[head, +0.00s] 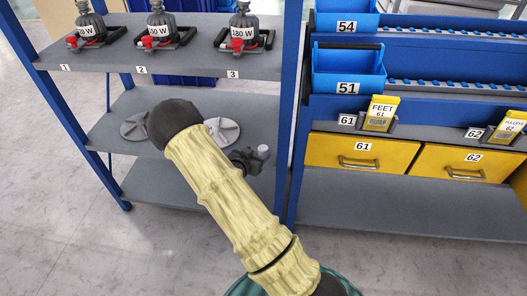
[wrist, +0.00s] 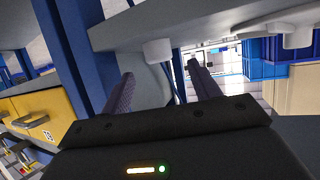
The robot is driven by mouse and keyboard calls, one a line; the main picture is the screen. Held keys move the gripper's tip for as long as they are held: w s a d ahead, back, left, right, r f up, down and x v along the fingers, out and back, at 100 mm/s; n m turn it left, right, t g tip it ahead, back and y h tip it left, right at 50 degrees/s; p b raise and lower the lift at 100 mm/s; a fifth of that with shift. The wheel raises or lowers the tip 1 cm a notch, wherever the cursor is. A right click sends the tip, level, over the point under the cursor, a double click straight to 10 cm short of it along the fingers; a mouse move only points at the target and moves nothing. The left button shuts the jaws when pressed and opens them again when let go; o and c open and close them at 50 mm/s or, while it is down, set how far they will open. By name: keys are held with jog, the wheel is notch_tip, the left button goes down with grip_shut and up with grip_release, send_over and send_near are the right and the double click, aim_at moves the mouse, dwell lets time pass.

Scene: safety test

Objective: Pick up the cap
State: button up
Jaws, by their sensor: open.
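My gripper (wrist: 160,72) shows in the wrist view with its two dark fingers apart and nothing held between them. In the head view my arm hides most of what lies past it, and my gripper cannot be made out there. I cannot tell for sure which piece is the cap. Two round light grey pieces, one left (head: 134,126) and one right (head: 222,131) of my arm, lie on the middle shelf. A small dark piece with a grey end (head: 248,160) shows beside my arm. In the wrist view a pale cylinder (wrist: 157,50) is seen close past the fingers.
Floor at left (head: 50,190) is clear.

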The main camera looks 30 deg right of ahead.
aim_at(261, 152)
jog(key=x, duration=0.1)
jog(key=b+x, duration=0.1)
jog(key=x, duration=0.1)
jog(key=b+x, duration=0.1)
jog(key=x, duration=0.1)
jog(key=shift+d+f, duration=0.15)
jog(key=shift+f, duration=0.15)
jog(key=c, duration=1.1)
